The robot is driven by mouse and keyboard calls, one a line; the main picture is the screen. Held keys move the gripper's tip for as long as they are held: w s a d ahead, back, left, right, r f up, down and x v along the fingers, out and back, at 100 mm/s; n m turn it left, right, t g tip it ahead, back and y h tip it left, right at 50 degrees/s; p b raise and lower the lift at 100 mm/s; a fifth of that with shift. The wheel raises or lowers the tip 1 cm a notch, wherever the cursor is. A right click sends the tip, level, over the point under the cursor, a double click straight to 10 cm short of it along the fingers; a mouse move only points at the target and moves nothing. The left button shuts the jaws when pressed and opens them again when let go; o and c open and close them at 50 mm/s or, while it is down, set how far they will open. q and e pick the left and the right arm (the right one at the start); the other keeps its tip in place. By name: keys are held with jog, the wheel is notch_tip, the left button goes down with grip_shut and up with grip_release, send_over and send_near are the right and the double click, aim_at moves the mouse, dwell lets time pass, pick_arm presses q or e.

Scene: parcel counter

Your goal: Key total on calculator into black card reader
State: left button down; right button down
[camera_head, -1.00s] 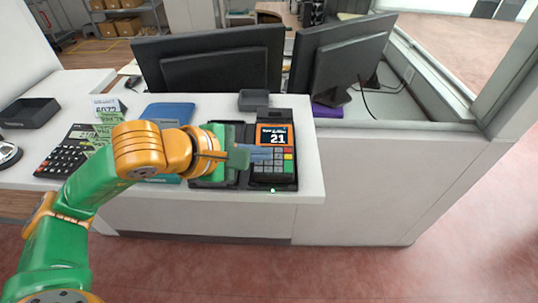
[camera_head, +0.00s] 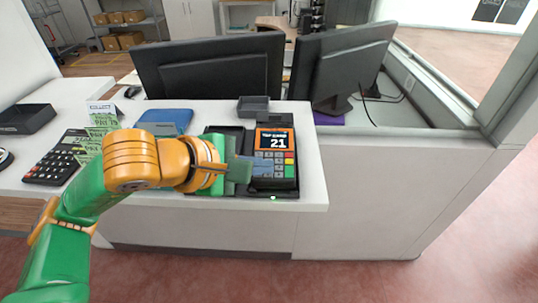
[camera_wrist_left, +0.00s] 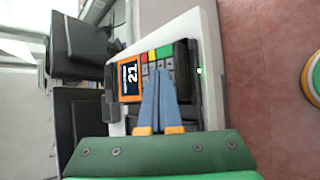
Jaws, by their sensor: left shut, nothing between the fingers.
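The black card reader (camera_head: 291,183) stands at the counter's right end. Its orange-framed screen (camera_head: 275,140) reads 21 under a line of smaller text. My left gripper (camera_head: 268,168) is shut and empty, its blue fingers over the left part of the keypad. In the left wrist view the fingertips (camera_wrist_left: 158,75) are at the grey keys, beside the red, yellow and green keys; I cannot tell whether they touch. The black calculator (camera_head: 58,160) lies at the left of the counter; its total is not readable. My right gripper is not in view.
Two monitors (camera_head: 211,68) stand behind the counter (camera_head: 313,175). The floor right of the counter is clear.

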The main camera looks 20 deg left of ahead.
pick_arm(q)
jog(key=shift+f+b, duration=0.25)
jog(key=shift+b, duration=0.1)
dwell(0.5)
jog(key=shift+r, duration=0.1)
jog(key=shift+s+r+p, duration=0.15)
jog(key=shift+r+p, duration=0.35)
jog(key=shift+r, duration=0.1)
jog(key=r+p, duration=0.2)
jog(key=s+r+p, duration=0.1)
jog(key=r+p, duration=0.1)
jog(key=r, duration=0.1)
jog(key=shift+d, duration=0.2)
jog(key=shift+f, duration=0.1)
